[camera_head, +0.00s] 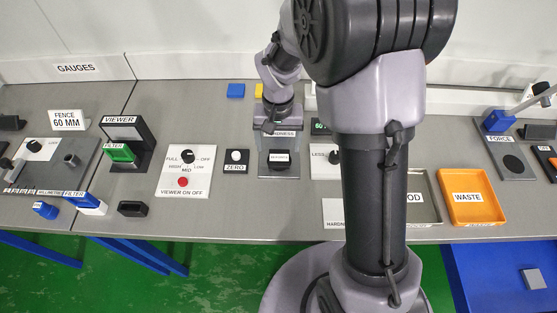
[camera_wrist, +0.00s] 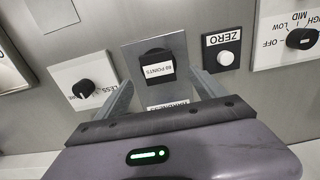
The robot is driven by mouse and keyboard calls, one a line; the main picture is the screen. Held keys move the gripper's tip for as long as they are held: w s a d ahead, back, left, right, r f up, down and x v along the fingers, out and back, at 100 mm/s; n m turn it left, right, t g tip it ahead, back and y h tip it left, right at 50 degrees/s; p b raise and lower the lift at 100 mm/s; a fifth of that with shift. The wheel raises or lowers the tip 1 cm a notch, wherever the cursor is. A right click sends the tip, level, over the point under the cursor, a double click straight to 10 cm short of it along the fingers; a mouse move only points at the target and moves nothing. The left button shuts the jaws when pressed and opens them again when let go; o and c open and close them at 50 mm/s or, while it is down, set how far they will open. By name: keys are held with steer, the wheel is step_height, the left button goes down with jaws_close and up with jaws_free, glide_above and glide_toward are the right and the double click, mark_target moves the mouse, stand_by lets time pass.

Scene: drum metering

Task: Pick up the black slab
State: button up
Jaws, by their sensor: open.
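A black slab (camera_wrist: 157,58) with a white label ending in "POINTS" lies on the grey plate of the hardness station (camera_wrist: 135,50). It also shows in the head view (camera_head: 280,153), right of the ZERO button. My gripper (camera_wrist: 162,80) is open and empty, above this station. In the wrist view its two fingers reach toward the plate on either side of the slab, whose label faces the camera. I cannot tell how far above the slab the fingertips are. Another black block (camera_head: 132,209), unlabelled, lies near the bench's front edge at the left.
The ZERO button (camera_head: 236,161) and a knob panel (camera_wrist: 82,88) flank the station. The viewer (camera_head: 126,135) and its switch panel (camera_head: 184,185) are to the left. An orange waste tray (camera_head: 497,220) is at the right. My arm hides part of the bench.

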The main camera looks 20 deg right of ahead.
mark_target(279, 158)
step_height(279, 158, down, 5)
steer(key=b, duration=0.2)
steer(key=shift+s+d+f+b, duration=0.1)
steer(key=shift+f+b, duration=0.1)
steer(key=shift+b, duration=0.2)
steer(key=shift+r, duration=0.15)
steer(key=c, duration=1.6)
